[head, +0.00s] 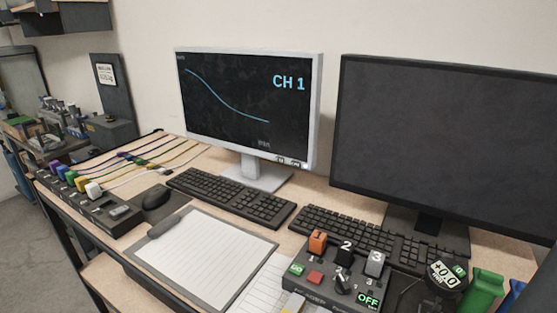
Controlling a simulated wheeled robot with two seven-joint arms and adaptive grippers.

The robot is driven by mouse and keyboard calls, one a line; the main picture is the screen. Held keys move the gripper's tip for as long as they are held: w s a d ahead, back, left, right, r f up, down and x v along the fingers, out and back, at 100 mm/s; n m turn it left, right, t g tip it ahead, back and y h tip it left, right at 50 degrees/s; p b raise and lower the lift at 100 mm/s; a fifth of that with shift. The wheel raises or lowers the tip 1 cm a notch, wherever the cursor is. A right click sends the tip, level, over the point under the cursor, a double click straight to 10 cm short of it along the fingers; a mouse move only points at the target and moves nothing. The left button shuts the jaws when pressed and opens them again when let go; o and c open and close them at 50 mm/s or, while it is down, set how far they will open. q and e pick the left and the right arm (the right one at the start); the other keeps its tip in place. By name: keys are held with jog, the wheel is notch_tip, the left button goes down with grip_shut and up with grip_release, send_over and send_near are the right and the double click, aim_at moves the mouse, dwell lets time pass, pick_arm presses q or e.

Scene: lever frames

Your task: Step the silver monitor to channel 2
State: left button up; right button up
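The silver monitor (250,105) stands upright on the desk, left of centre in the head view. Its dark screen shows a falling blue curve and the text "CH 1" at the upper right. Small buttons (288,161) show on the lower right of its silver bezel; their markings are too small to read. Neither of my grippers shows in this view.
A black monitor (440,140) with a dark screen stands to the right. Keyboards (230,197) lie before both monitors. A clipboard (205,255), a mouse (156,197), a control box (330,280) with numbered switches and a connector strip (90,205) with coloured plugs crowd the desk.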

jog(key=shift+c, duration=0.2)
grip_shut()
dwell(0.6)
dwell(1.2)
